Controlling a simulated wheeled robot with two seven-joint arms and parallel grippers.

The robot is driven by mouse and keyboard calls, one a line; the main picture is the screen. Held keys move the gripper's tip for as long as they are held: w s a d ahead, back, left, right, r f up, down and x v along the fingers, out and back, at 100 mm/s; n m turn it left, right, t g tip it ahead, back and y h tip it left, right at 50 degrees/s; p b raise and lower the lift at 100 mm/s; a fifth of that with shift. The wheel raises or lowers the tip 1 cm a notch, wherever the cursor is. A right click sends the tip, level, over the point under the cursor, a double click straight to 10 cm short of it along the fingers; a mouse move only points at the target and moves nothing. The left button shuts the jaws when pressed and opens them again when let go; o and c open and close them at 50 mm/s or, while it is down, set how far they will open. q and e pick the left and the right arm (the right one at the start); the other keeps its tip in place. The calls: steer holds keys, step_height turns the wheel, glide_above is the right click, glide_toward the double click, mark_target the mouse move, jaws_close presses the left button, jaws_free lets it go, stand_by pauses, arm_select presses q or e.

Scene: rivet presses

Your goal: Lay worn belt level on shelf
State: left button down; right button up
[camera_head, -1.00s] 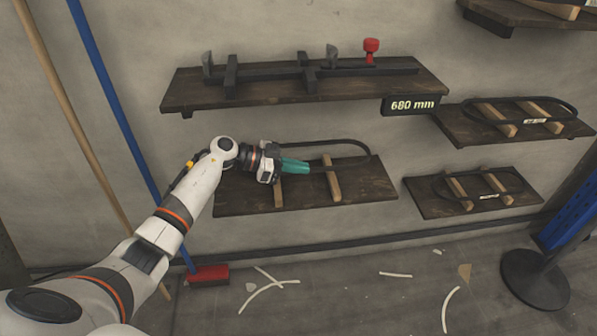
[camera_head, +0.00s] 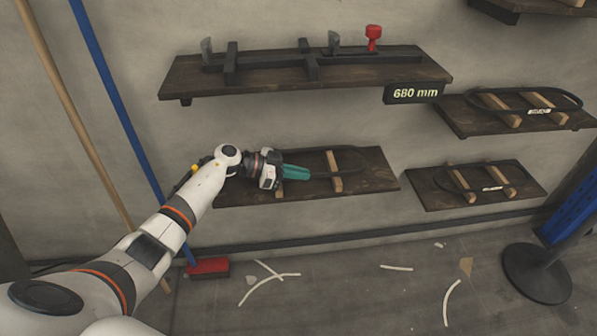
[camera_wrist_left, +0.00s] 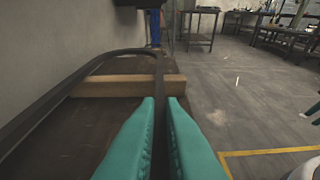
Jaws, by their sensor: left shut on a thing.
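The worn belt (camera_head: 352,150) is a long black loop over the lower left shelf (camera_head: 375,181). The shelf is dark wood with pale wooden cross blocks (camera_head: 335,183). My left gripper (camera_head: 297,173) has teal fingers and is shut on the near run of the belt, low over the shelf. In the left wrist view the belt (camera_wrist_left: 97,63) runs from between the teal fingers (camera_wrist_left: 161,125), curves round at the far end and comes back along the wall side. It passes over a block (camera_wrist_left: 115,86); I cannot tell if it touches. My right gripper is not in view.
Above is a shelf (camera_head: 190,84) with a black measuring fixture (camera_head: 270,67), a red knob (camera_head: 373,38) and a 680 mm sign (camera_head: 415,92). Two right shelves hold belts (camera_head: 560,97) (camera_head: 515,166). Broom poles (camera_head: 110,110) lean at left. Strips litter the floor.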

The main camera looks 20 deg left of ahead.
arm_select(q)
steer(key=c, duration=1.5)
jaws_free()
steer(key=shift+a, duration=0.1)
